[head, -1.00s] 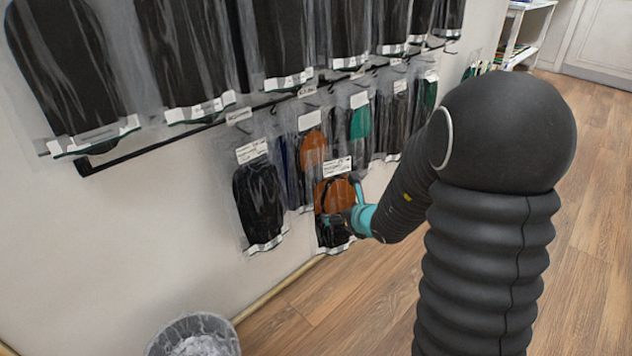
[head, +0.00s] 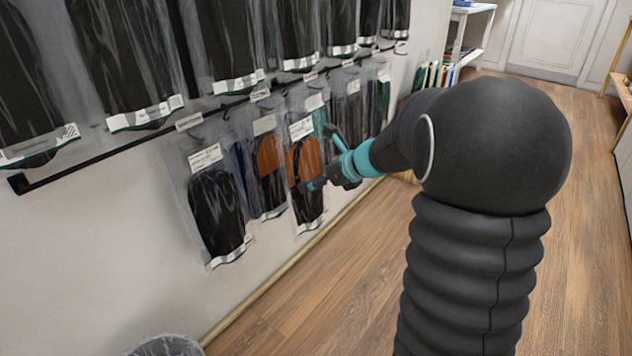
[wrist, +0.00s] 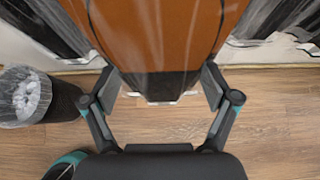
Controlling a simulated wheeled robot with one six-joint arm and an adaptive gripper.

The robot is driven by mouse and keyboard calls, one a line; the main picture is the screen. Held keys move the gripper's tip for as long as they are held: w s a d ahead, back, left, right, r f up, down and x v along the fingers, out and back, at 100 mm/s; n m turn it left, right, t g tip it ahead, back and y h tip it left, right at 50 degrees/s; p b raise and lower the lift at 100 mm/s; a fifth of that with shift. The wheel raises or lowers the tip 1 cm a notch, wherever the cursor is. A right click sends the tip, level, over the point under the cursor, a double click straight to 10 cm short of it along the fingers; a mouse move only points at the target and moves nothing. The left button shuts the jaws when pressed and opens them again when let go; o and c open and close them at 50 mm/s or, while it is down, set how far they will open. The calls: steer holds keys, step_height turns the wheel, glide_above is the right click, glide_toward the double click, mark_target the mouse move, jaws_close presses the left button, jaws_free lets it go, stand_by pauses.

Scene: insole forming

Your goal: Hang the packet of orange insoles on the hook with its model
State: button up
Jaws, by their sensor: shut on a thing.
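The packet of orange insoles (head: 307,165) is a clear bag with a white label at its top, orange above and black below. My gripper (head: 322,166) is shut on this packet and holds it upright in front of the lower row of packets. In the wrist view the orange insole (wrist: 150,32) fills the upper middle, between the two fingers of my gripper (wrist: 157,85). Another orange packet (head: 268,158) hangs just left of the held one, in the lower row. The hook tip near the held packet's top is too small to make out.
A black packet (head: 216,210) hangs at the left of the lower row. A dark rail (head: 110,152) with hooks and label tags runs along the wall, with larger black packets (head: 125,60) above. A lined waste bin (wrist: 40,100) stands on the floor. The wooden floor at right is clear.

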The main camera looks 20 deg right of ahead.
steer(key=shift+w+a+f, duration=0.25)
steer(key=shift+w+a, duration=0.7)
steer(key=shift+w, duration=0.35)
steer(key=shift+w+a+f, duration=0.25)
steer(key=shift+w+a, duration=0.7)
steer(key=shift+w, duration=0.4)
steer(key=shift+w+a+f, duration=0.25)
steer(key=shift+w+a, duration=0.7)
steer(key=shift+w, duration=0.35)
steer(key=shift+f, duration=0.1)
steer(key=shift+f, duration=0.1)
steer(key=o, duration=1)
